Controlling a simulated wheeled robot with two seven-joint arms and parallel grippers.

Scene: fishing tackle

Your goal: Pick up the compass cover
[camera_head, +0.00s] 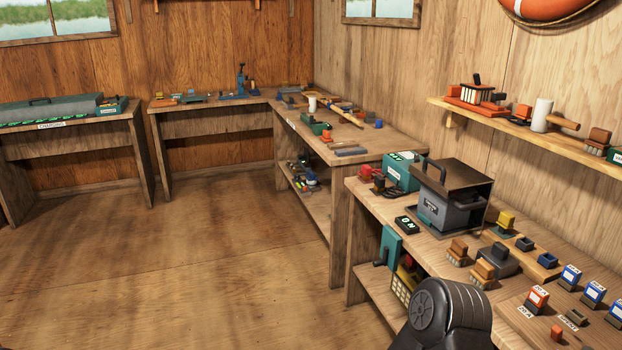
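I cannot single out a compass cover in the head view; the items on the benches are small and no compass is clearly recognisable. Many small items stand on the near right bench (415,238), among them a grey box with a raised dark lid (449,203), a dark block marked "ON" (406,226) and a yellow-topped piece (504,222). Neither of my grippers is in view. A dark rounded link of my own arm (450,318) shows at the bottom right and hides part of the near bench.
A wall shelf (490,122) with several items hangs above the near bench. A long bench (385,143) runs along the right wall, and more benches stand at the back, one with a green case (50,108). The wooden floor (190,265) at left and centre is clear.

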